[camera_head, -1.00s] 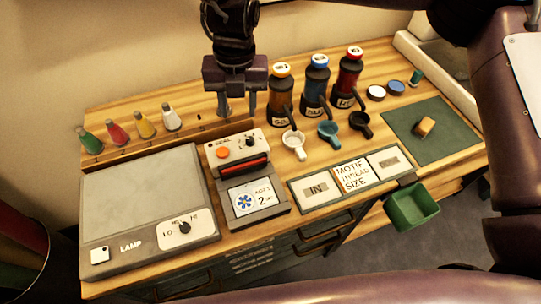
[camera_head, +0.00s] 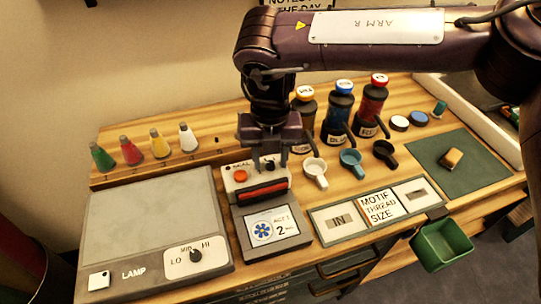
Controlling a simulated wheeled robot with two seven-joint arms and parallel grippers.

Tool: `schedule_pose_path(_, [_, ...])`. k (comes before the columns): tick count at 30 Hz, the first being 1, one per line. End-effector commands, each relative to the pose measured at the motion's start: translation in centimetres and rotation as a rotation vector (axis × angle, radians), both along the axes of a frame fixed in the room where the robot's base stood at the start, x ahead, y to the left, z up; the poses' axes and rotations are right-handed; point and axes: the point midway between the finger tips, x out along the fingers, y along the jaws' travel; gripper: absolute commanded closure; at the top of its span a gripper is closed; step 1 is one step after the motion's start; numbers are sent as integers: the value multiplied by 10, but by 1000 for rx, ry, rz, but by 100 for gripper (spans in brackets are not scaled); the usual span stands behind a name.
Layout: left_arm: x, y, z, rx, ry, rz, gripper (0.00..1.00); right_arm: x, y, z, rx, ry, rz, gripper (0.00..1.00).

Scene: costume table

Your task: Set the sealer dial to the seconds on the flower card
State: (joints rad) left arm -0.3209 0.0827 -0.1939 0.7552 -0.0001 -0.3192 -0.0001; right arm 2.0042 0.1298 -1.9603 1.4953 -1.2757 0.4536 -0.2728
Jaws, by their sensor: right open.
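The sealer (camera_head: 248,194) is a small pale and grey machine with an orange button (camera_head: 241,176) and a dark bar with a red strip. The flower card (camera_head: 271,228) lies on its lower front, with a blue flower and a large 2; its smaller text is hard to read. My right gripper (camera_head: 270,163) points down over the sealer's top right, where the black dial (camera_head: 269,165) sits. It is open, with its fingers around or just above the dial; I cannot tell whether they touch. The dial's pointer and marks are mostly hidden. My left gripper is out of view.
A lamp box (camera_head: 150,228) with its own LO-to-HI knob (camera_head: 195,256) stands left. Several small bottles (camera_head: 187,138) line the back left. Dark bottles (camera_head: 337,112) and cups (camera_head: 350,161) stand right of the gripper. A green bin (camera_head: 441,244) hangs at the front edge.

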Motion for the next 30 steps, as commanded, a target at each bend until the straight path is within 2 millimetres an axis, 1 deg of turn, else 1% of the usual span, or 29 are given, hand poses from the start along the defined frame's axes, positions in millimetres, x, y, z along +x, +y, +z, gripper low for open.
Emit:
schedule_pose_path(7, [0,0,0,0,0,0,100,0,0,-1,0,0,0,60])
schedule_pose_path(16, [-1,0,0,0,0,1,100,0,0,-1,0,-1,0,99])
schedule_pose_path(19, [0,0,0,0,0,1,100,0,0,-1,0,0,-7,100])
schedule_pose_path(23, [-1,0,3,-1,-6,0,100,0,1,0,2,1,-92,100])
schedule_pose_path(27, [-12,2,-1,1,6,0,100,1,0,0,0,-2,-132,100])
schedule_pose_path(30, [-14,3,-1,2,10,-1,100,1,0,0,0,-3,-131,100])
